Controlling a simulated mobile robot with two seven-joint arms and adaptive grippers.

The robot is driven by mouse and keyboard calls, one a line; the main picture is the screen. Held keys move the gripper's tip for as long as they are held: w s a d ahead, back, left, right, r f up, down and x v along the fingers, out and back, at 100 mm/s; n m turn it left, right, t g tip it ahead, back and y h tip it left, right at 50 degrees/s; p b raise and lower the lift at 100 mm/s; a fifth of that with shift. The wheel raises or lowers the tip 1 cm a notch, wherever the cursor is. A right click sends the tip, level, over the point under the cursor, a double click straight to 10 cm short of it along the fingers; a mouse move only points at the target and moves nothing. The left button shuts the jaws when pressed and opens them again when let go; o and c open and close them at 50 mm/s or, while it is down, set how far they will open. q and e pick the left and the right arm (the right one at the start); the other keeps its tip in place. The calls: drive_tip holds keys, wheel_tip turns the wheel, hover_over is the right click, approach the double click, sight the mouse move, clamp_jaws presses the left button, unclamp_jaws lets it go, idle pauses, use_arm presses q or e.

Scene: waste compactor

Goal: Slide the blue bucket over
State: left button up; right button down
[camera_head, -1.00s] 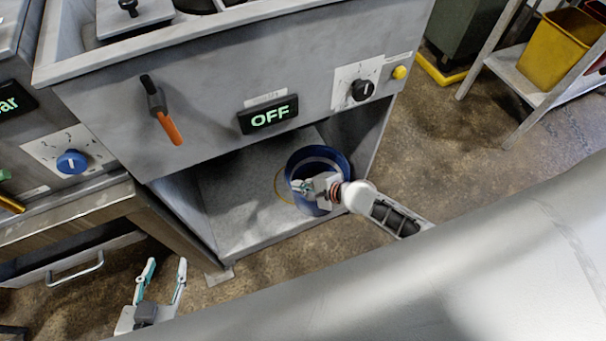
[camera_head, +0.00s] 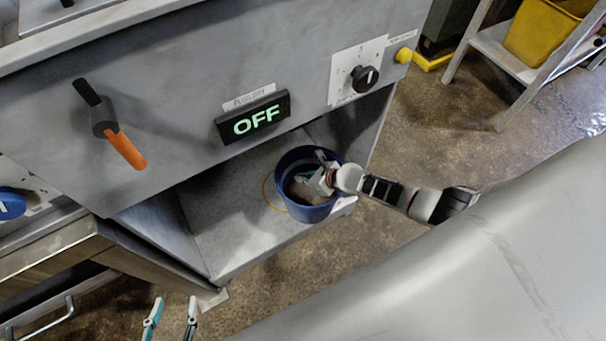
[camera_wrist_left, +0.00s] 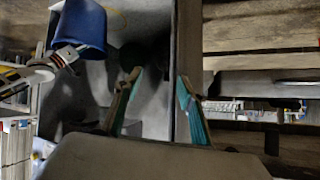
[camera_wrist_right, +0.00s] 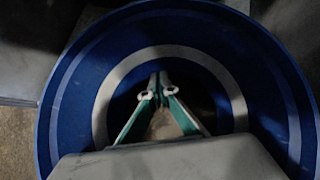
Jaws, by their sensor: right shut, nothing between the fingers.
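The blue bucket (camera_head: 308,213) stands upright on the shelf (camera_head: 235,225) under the grey machine, near the shelf's right front edge. A thin yellow handle shows at its left side. My right gripper (camera_head: 303,180) reaches into the bucket's mouth from the right. The right wrist view shows the bucket's blue wall (camera_wrist_right: 70,95) around the shut fingertips (camera_wrist_right: 158,78), with nothing between them. My left gripper (camera_head: 172,312) is open and empty, low at the bottom edge in front of the machine. The bucket also shows in the left wrist view (camera_wrist_left: 83,25), upper left.
The machine front carries an OFF display (camera_head: 253,117), an orange-tipped lever (camera_head: 120,140), a black knob (camera_head: 364,78) and a yellow button (camera_head: 404,55). A drawer with a metal handle (camera_head: 45,318) is at lower left. A yellow bin (camera_head: 545,40) stands at upper right. The shelf left of the bucket is clear.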

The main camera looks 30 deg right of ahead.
sight(287, 171)
drive_tip(key=b+x, duration=0.2)
drive_tip(key=x, duration=0.2)
drive_tip(key=shift+s+f, duration=0.1)
use_arm(q)
drive_tip(key=shift+w+d+r+h, duration=0.15)
drive_tip(key=shift+w+d+r, duration=0.15)
drive_tip(key=shift+d, duration=0.35)
drive_tip(key=shift+w+d+r+h, duration=0.15)
drive_tip(key=shift+d+r, duration=0.1)
drive_tip(key=shift+d, duration=0.35)
